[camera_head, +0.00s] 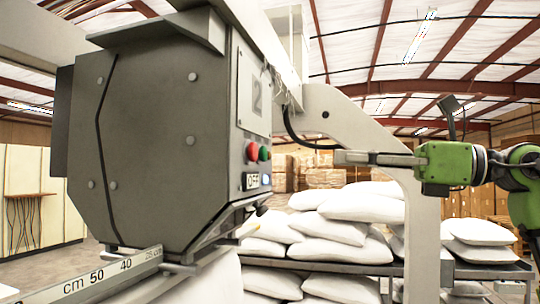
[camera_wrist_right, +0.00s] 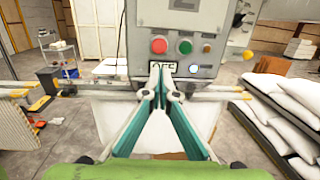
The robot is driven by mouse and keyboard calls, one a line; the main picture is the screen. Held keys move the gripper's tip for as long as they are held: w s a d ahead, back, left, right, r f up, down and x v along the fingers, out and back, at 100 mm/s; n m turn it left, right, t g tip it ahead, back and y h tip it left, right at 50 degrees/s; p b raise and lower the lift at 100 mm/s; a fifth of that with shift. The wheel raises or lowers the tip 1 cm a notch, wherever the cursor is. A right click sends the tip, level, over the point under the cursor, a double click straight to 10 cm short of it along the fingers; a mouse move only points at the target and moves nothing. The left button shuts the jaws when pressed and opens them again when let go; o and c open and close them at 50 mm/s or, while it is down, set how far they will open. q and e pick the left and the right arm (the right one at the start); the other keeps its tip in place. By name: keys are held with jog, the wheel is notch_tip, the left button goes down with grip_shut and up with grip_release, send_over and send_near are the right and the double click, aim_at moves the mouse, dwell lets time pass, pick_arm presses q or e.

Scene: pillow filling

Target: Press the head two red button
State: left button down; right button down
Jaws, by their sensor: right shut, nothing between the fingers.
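The grey machine head (camera_head: 165,130) marked "2" fills the left of the head view. Its red button (camera_head: 252,151) sits on the front panel beside a green button (camera_head: 263,153), above an OFF display (camera_head: 250,181). In the wrist view the red button (camera_wrist_right: 158,45) is above and slightly left of my fingertips, with the green button (camera_wrist_right: 185,47) to its right. My right gripper (camera_head: 342,157) is shut and empty, apart from the panel and to its right in the head view. Its fingertips (camera_wrist_right: 162,68) overlap the OFF display in the wrist view. My left gripper is not in view.
White pillows (camera_head: 335,235) are stacked on a rack behind and below the right gripper. A ruler bar (camera_head: 100,280) runs below the machine head. A pale curved frame (camera_head: 355,125) rises behind the gripper. More pillows (camera_wrist_right: 285,105) lie at the wrist view's right.

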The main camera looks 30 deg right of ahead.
jog(key=p, duration=0.8)
send_near(257, 152)
jog(key=x, duration=0.6)
jog(key=shift+a+r, duration=0.1)
jog(key=shift+r, duration=0.15)
jog(key=shift+w+a+f, duration=0.15)
jog(key=shift+w+a, duration=0.1)
jog(key=shift+w, duration=0.1)
